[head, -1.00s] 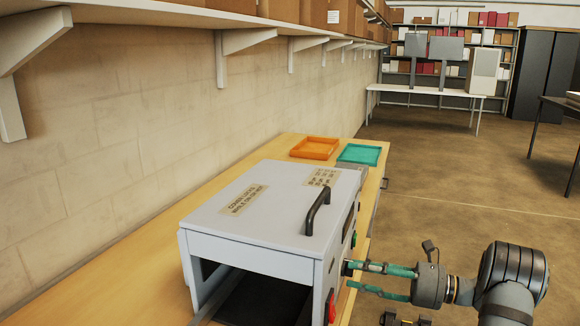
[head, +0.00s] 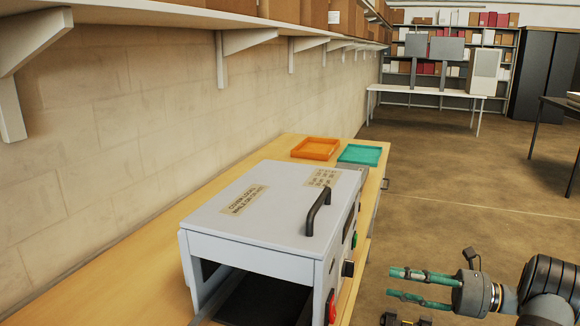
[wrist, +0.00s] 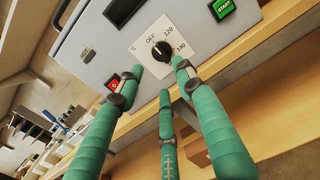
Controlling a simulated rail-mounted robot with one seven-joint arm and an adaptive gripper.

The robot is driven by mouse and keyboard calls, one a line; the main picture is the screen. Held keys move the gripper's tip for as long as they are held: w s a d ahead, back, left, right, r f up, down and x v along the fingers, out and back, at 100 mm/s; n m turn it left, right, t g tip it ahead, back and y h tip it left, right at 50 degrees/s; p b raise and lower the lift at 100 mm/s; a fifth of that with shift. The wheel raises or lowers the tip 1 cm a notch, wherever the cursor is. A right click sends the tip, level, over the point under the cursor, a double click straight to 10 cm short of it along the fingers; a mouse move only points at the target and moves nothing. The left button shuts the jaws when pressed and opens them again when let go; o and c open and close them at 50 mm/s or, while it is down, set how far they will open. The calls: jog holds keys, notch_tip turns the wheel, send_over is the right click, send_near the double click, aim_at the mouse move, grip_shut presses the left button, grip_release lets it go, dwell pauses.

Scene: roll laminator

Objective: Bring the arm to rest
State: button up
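My gripper (head: 390,283) has teal fingers. It is open and empty, to the right of the laminator (head: 250,215) in the head view, with a clear gap between fingertips and machine. In the wrist view my gripper (wrist: 157,80) has its fingers spread below the black dial (wrist: 162,51), which has OFF, 120 and 140 marks. I cannot tell clearly which mark the dial points to. The dial also shows on the laminator's side in the head view (head: 348,268). The laminator's cover is down, with a black handle (head: 318,208) on it.
The laminator stands on a wooden bench (head: 130,265) against the wall. An orange tray (head: 315,148) and a teal tray (head: 359,154) lie behind it. A green START button (wrist: 222,9) and a red switch (wrist: 113,83) flank the dial. Open floor (head: 450,200) lies right of the bench.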

jog(key=w+a+m+p, duration=0.3)
jog(key=a+m+p, duration=0.5)
jog(key=m, duration=0.4)
jog(key=shift+w+a+r+p, duration=0.2)
jog(key=shift+w+p, duration=0.05)
jog(key=shift+p, duration=0.25)
jog(key=shift+d, duration=0.1)
